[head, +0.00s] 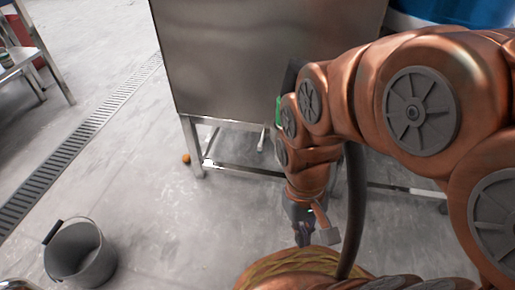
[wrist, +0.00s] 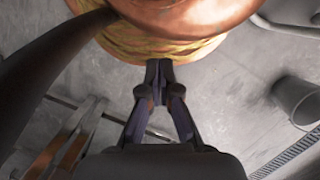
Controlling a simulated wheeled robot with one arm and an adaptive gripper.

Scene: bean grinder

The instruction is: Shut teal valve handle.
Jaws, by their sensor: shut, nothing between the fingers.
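A small green piece (head: 278,110) shows at the lower right of the steel cabinet in the head view, partly hidden behind my arm. I cannot tell whether it is the teal valve handle. No clear valve handle shows in the wrist view. My gripper (head: 303,240) points down in front of the cabinet, low and well apart from the green piece. In the wrist view my gripper (wrist: 159,66) has its fingertips together, with nothing between them.
The steel cabinet (head: 260,60) stands on legs with low rails. A grey bucket (head: 98,262) is on the floor at left, also in the wrist view (wrist: 297,100). A drain grate (head: 80,130) crosses the floor. A small orange object (head: 186,158) lies near a cabinet leg.

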